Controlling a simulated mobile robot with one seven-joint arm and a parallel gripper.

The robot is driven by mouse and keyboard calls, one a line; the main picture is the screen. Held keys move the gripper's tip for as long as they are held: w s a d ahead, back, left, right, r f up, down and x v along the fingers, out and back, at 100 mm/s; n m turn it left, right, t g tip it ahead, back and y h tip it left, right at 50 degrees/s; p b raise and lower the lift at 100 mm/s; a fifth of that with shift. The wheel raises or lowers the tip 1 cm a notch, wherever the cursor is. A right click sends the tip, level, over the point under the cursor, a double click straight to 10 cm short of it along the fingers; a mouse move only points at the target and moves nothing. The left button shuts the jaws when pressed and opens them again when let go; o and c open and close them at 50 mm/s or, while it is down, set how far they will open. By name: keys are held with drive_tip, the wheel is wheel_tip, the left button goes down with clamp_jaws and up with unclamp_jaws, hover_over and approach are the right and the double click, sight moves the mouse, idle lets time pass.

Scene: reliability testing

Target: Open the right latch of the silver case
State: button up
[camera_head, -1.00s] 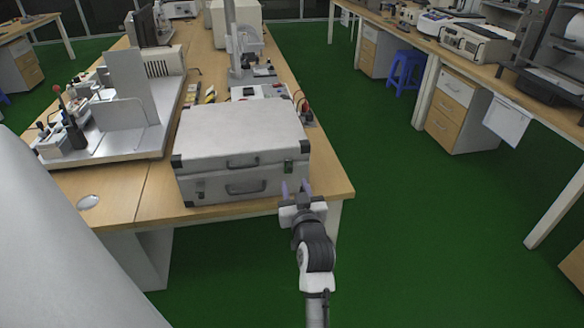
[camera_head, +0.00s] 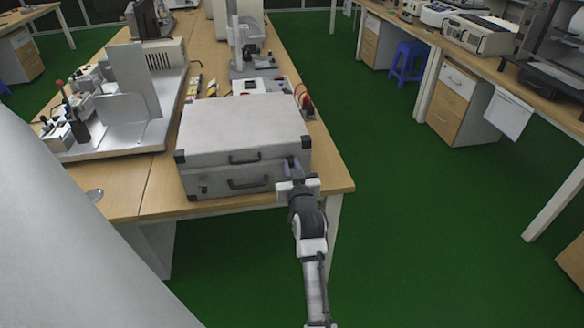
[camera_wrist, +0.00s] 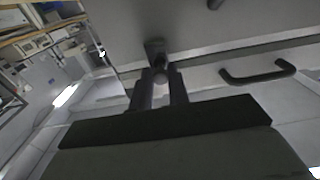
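The silver case (camera_head: 243,128) lies flat and closed on the wooden bench, its front with dark handles facing me. My gripper (camera_head: 292,164) is at the right part of this front, covering the right latch in the head view. In the wrist view, the right latch (camera_wrist: 154,46) shows as a small dark metal piece on the case at the lid seam. The fingers of my gripper (camera_wrist: 160,78) sit close together on either side of its lower end and appear shut on it. The left latch (camera_head: 203,188) shows low on the case front.
The bench (camera_head: 125,186) has its front edge just below the case. A metal fixture with a plate (camera_head: 125,110) stands to the left, and an instrument stand (camera_head: 250,60) stands behind the case. The green floor (camera_head: 400,230) is clear to the right.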

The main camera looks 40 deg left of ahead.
clamp_jaws()
drive_tip(key=shift+f+b, duration=0.15)
drive_tip(key=shift+b, duration=0.2)
